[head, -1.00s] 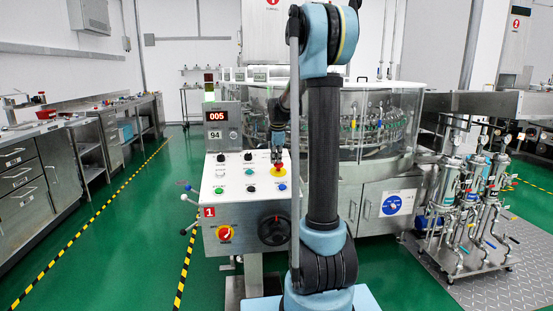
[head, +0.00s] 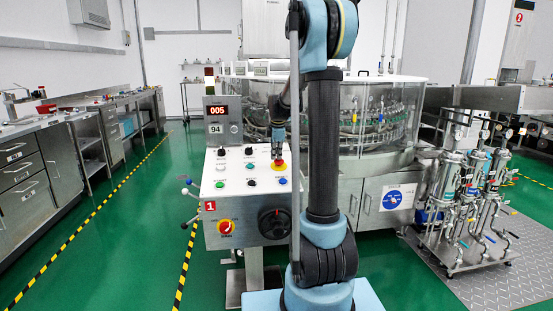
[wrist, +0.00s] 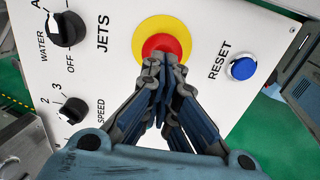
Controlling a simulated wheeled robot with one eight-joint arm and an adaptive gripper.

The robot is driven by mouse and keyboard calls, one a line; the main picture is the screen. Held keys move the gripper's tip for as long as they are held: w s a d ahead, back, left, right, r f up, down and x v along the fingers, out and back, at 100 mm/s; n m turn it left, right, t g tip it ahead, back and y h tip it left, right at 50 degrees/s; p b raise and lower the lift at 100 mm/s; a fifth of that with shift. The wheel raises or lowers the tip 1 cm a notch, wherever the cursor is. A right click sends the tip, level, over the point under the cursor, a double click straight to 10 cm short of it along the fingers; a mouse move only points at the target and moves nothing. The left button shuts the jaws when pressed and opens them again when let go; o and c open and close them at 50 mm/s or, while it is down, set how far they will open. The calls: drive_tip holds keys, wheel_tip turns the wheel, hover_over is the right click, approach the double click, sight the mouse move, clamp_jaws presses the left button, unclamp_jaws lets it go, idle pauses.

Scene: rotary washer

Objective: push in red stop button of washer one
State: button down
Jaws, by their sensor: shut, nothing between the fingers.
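The washer one control panel (head: 225,187) is a white sloped console with a red "1" label. The red stop button (wrist: 160,44) sits on a yellow round plate in the wrist view, and it shows in the head view (head: 278,162) near the panel's upper right. My gripper (wrist: 163,60) is shut and empty. Its fingertips overlap the lower part of the red button in the wrist view. In the head view my gripper (head: 278,155) points down right at the button. I cannot tell whether the tips press on it, and they hide part of it.
A blue reset button (wrist: 242,68) is right of the stop button. Black water and speed knobs (wrist: 70,28) are to the left. The glass-walled washer (head: 350,118) stands behind.

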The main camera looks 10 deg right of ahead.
drive_tip(key=v, duration=1.3)
drive_tip(key=s+d+f+m, duration=0.1)
drive_tip(key=s+f+m, duration=0.3)
drive_tip(key=s, duration=0.6)
drive_tip(key=s+f+m, duration=0.4)
drive_tip(key=s, duration=0.7)
drive_tip(key=s+d+f+m, duration=0.1)
drive_tip(key=s+f+m, duration=0.35)
drive_tip(key=s, duration=0.55)
drive_tip(key=s+f+m, duration=0.5)
drive_tip(key=s+f, duration=0.4)
drive_tip(key=s, duration=0.1)
drive_tip(key=shift+s+g, duration=0.25)
drive_tip(key=shift+g, duration=0.15)
drive_tip(key=shift+f, duration=0.15)
drive_tip(key=shift+w+f, duration=0.2)
drive_tip(key=shift+w, duration=0.3)
